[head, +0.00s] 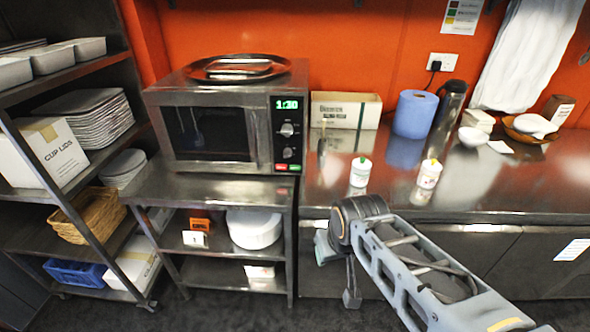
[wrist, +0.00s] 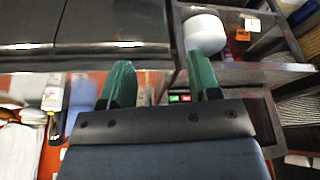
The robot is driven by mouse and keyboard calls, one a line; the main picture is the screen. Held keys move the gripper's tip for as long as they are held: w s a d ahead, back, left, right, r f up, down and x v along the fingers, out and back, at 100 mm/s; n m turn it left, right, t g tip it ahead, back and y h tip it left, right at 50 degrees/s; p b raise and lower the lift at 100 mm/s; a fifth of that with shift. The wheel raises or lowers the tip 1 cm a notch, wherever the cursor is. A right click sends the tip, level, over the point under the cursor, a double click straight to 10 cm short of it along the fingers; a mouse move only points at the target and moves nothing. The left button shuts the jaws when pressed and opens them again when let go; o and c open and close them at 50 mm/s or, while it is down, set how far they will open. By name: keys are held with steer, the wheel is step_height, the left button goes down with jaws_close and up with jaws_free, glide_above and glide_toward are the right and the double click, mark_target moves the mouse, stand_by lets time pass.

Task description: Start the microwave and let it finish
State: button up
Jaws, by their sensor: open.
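The microwave (head: 208,98) stands on a steel shelf unit, its door closed and window dark. Its green display (head: 286,104) reads 1:30. Two knobs sit below the display, with small red and green buttons (head: 287,167) at the panel bottom. In the upside-down wrist view, those buttons (wrist: 180,98) show between the fingers. My gripper (wrist: 160,82) is open and nothing shows held in it. In the head view my gripper (head: 335,268) is in front of the counter, below and right of the microwave, apart from it.
A round metal tray (head: 236,68) lies on the microwave. The counter (head: 480,195) to the right bears two small tubs, a blue roll (head: 415,114), a flask (head: 450,103) and a box (head: 345,110). A storage rack (head: 95,190) stands left. The floor before the microwave shelves is clear.

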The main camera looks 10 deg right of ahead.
jaws_close()
stand_by(0.3)
stand_by(1.1)
